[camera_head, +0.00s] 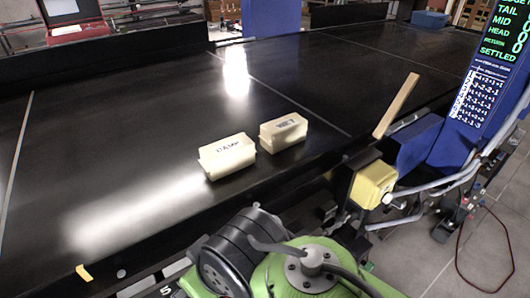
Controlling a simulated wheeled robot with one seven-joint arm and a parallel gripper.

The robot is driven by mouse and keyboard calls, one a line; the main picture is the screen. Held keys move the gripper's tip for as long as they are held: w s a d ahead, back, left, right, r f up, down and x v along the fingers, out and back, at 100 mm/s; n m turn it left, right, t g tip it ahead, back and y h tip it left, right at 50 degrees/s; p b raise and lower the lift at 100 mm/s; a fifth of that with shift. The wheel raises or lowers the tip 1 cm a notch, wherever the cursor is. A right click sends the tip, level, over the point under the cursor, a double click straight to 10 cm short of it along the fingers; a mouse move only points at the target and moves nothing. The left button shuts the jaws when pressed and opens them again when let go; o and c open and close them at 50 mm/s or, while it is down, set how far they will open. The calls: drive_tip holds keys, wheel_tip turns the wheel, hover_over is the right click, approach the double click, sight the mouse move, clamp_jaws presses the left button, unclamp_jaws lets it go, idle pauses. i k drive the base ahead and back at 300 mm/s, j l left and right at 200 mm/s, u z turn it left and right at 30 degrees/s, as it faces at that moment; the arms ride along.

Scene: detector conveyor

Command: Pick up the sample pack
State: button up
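Two cream-coloured packs sit on the black conveyor belt (110,110). The left pack (228,157) has dark lettering on its top, too small to read surely. The right pack (284,132) lies slightly farther back, with a small gap between them, and also has dark lettering. I cannot tell which one is the sample pack. My green and black arm parts show at the bottom, in front of the belt's near edge. My gripper is not in view, and no part of my arm touches either pack.
A blue display post (491,95) with readouts stands at the right. Beside it are a yellow box (373,185), a tan bar (396,105) and metal tubes. A red case (74,22) stands at the back left. The belt left of the packs is clear.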

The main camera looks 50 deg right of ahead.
sight(219, 160)
drive_tip(key=z, duration=1.05)
drive_tip(key=k+l, duration=0.05)
